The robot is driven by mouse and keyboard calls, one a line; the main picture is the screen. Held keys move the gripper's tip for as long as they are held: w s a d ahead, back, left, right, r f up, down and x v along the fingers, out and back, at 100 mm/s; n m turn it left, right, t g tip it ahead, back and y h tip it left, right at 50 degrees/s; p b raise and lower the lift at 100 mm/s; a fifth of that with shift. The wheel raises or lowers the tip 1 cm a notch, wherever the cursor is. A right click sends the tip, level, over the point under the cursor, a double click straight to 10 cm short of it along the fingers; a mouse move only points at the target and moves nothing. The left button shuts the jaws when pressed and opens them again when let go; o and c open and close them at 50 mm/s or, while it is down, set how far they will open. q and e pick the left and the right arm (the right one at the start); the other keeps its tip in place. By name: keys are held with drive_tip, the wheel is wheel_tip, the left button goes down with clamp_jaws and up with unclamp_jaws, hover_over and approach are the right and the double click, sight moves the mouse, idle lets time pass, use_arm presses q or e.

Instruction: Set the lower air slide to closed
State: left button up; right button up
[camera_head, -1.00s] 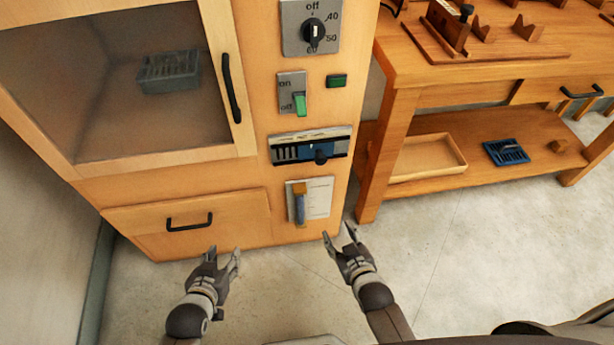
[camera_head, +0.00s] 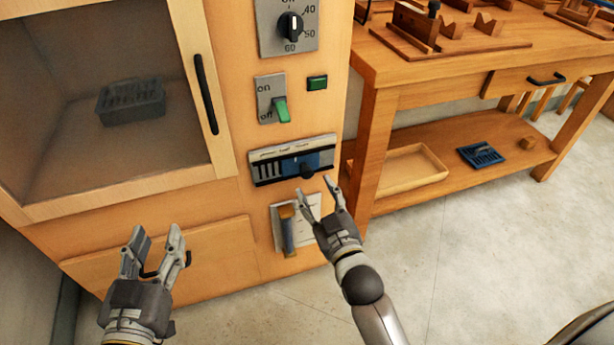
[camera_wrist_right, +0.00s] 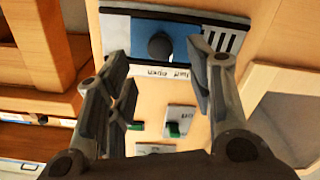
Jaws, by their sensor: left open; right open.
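The lower air slide (camera_head: 283,165) is on the cabinet front, with dark slots at left, a blue plate in the middle and right, and a dark round knob (camera_head: 306,171) towards its right. In the right wrist view, the knob (camera_wrist_right: 160,45) appears between the fingertips, with the slots at right and an upside-down label strip beside it. My right gripper (camera_head: 318,193) is open and empty, just below the knob and apart from it. My left gripper (camera_head: 156,240) is open and empty before the drawer, partly hiding its handle.
Above the slide are an on/off switch (camera_head: 280,110), a green button (camera_head: 317,83) and a dial (camera_head: 291,27). Below it is a plate with a wooden-topped handle (camera_head: 287,228). A workbench (camera_head: 420,80) stands close at right. The glass door handle (camera_head: 206,93) sticks out.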

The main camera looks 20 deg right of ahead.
sight(308, 176)
drive_tip(key=w+b, duration=0.1)
drive_tip(key=w, duration=0.5)
drive_tip(key=shift+a+f, duration=0.1)
use_arm(q)
wheel_tip(308, 176, up, 8)
drive_tip(key=s+t+h, duration=0.1)
drive_tip(key=t+h, duration=0.1)
drive_tip(key=t, duration=0.3)
drive_tip(key=shift+d+r+b, duration=0.15)
drive_tip(key=shift+d+b, duration=0.2)
drive_tip(key=shift+d, duration=0.1)
use_arm(e)
drive_tip(key=shift+w, duration=0.55)
use_arm(q)
drive_tip(key=shift+s, duration=0.1)
use_arm(e)
clamp_jaws()
